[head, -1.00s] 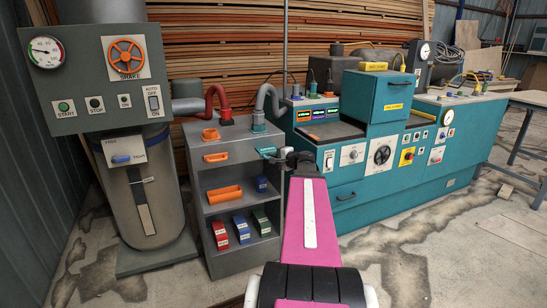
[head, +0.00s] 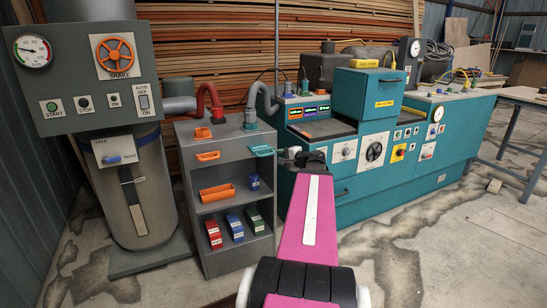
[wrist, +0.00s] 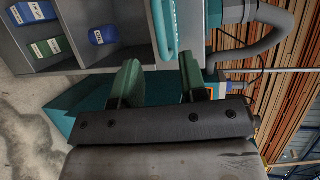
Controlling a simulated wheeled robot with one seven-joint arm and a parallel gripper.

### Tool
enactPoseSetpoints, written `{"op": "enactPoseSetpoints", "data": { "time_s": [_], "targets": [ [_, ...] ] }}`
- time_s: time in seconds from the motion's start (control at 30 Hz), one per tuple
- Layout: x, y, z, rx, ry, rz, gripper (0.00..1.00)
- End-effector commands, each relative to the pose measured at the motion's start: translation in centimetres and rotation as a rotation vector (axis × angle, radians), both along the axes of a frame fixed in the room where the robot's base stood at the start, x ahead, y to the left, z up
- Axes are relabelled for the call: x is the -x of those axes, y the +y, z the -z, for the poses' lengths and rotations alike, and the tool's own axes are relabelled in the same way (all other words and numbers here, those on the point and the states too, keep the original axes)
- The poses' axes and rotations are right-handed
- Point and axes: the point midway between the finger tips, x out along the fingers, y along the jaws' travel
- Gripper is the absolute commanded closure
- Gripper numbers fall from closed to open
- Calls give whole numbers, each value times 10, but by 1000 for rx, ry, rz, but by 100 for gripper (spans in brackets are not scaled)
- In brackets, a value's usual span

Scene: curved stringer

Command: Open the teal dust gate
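The teal dust gate shows as a teal loop handle (head: 262,151) at the upper right of the grey cabinet, below the grey hose. In the wrist view the handle (wrist: 164,35) comes down from the top edge, its rounded end in line with the gap between my fingers. My gripper (wrist: 158,68) has two green fingers set apart, with a clear gap. The handle's end is near the fingertips; I cannot tell whether they touch it. In the head view my gripper (head: 299,156) is just right of the handle, its fingers hard to make out.
A teal machine (head: 372,150) stands close at the right. Open floor lies at the front right.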

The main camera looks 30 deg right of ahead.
Motion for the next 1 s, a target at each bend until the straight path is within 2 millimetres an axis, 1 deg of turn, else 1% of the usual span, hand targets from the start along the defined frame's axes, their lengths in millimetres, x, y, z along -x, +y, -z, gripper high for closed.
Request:
{"op": "enactPoseSetpoints", "data": {
  "time_s": [0.03,0.1,0.23,0.8,0.87,0.9,0.97,1.0],
  "targets": [
    [7,-2,-2,0,0,1,61],
    [13,-4,-3,0,0,0,61],
    [20,-7,-4,1,0,0,61],
    [21,-8,-4,1,1,-1,61],
    [20,-4,-2,6,7,-8,61],
    [19,0,1,15,17,-18,61],
    [16,12,9,35,39,-43,61],
    [14,23,16,55,60,-65,61]
  ]
}}
